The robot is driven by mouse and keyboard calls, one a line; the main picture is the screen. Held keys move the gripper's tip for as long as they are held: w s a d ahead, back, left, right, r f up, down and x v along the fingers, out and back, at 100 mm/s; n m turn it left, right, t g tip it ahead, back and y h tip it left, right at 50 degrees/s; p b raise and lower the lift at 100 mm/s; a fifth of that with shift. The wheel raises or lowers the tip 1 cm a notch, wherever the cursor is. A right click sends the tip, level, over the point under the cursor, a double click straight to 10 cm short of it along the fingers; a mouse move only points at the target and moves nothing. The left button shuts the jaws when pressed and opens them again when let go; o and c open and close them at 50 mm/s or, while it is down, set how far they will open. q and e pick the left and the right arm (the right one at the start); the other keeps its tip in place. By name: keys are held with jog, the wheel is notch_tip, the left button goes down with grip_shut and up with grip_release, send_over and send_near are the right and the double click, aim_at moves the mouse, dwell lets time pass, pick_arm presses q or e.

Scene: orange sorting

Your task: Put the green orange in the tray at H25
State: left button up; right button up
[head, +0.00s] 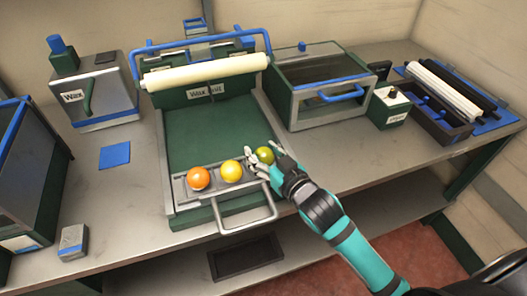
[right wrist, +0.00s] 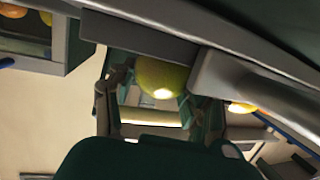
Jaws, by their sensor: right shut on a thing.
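The green orange (head: 264,154) is at the right end of the small grey rack (head: 214,184) at the front of the green-bedded machine. My right gripper (head: 265,161) is shut on it, with a finger on each side. In the right wrist view the green orange (right wrist: 160,76) shows between the fingers, partly covered by a grey bar. I cannot tell whether it still touches the rack. No label H25 can be read. My left gripper is not in view.
An orange one (head: 198,178) and a yellow one (head: 231,171) sit left of the green one. A metal handle (head: 246,230) sticks out in front. A glass-topped box (head: 322,85) and a small green box (head: 388,106) stand to the right.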

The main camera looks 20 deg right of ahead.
jog(key=shift+f, duration=0.15)
jog(key=o, duration=1.2)
